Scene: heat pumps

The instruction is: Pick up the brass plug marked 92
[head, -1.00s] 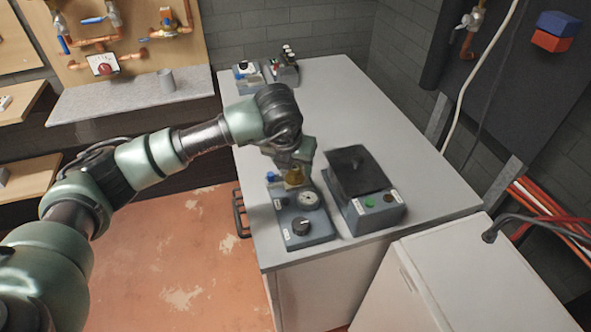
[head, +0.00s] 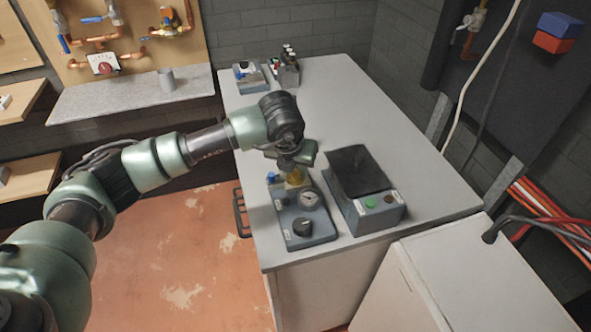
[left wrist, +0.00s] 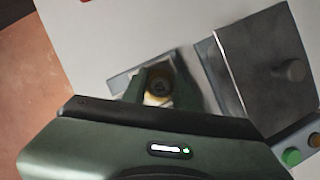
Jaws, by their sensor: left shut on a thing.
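My left gripper (head: 293,172) is over the back of a grey gauge unit (head: 306,231) on the counter. It is shut on a brass-coloured plug (head: 295,178), which shows just below the hand. In the left wrist view the plug (left wrist: 158,88) shows end-on as a dark-centred round between the fingers. No number can be read on it. I cannot tell whether the plug still touches the unit. My right gripper is not in view.
A grey box with a black lid (head: 358,172) and a green button stands close to the right. A blue valve handle (head: 272,178) is just left of the gripper. Small devices (head: 250,75) stand at the counter's far end. The counter's middle (head: 330,105) is clear.

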